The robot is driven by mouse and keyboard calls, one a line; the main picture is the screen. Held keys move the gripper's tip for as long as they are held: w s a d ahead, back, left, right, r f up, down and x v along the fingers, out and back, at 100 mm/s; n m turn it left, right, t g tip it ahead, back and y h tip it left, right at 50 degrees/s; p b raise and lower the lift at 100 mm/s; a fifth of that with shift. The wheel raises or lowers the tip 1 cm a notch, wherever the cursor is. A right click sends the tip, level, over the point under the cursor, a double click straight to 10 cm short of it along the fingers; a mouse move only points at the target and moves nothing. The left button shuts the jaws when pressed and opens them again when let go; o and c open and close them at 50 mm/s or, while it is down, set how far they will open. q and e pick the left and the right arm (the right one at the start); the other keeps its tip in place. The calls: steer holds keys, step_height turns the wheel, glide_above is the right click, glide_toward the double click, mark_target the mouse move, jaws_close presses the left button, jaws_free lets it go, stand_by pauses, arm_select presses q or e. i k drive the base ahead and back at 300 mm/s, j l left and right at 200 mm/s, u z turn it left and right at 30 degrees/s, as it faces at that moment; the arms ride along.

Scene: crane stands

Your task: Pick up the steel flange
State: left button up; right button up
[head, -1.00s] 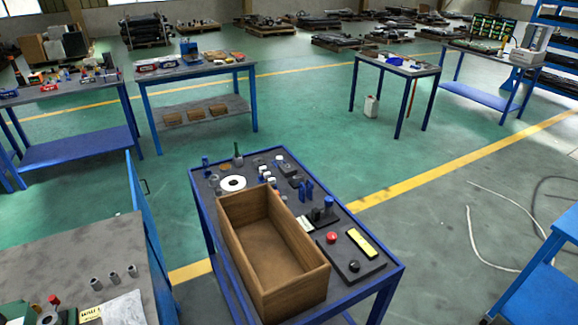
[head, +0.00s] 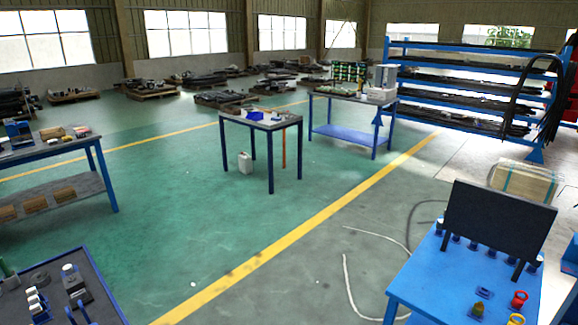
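I cannot identify the steel flange for certain in the head view. A small grey round part (head: 39,278) lies on the dark-topped blue table (head: 70,262) at the bottom left; it is too small to tell whether it is the flange. Most of that table is cut off by the frame edge. Neither of my grippers is in view.
A blue stand (head: 430,275) with a black panel (head: 497,228) and small coloured parts is at the lower right. Loose hoses (head: 350,290) lie on the floor beside it. Workbenches (head: 262,122) and a pipe rack (head: 460,85) stand farther back. The middle floor is open.

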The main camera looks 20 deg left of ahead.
mark_target(41, 279)
steer(key=i+u, duration=0.3)
steer(key=i, duration=0.15)
steer(key=i+l+u, duration=0.1)
steer(key=i+u, duration=0.2)
steer(key=i, duration=0.2)
steer(key=i+l+u, duration=0.3)
steer(key=i, duration=0.15)
steer(key=i+j+u, duration=0.1)
steer(key=i+u, duration=0.55)
steer(key=u, duration=0.25)
steer(key=i+l+u, duration=0.15)
steer(key=i+u, duration=0.2)
steer(key=u, duration=0.15)
steer(key=i+l+u, duration=0.3)
steer(key=u, duration=0.15)
steer(key=i+l+u, duration=0.2)
steer(key=l+u, duration=0.25)
steer(key=j, duration=0.1)
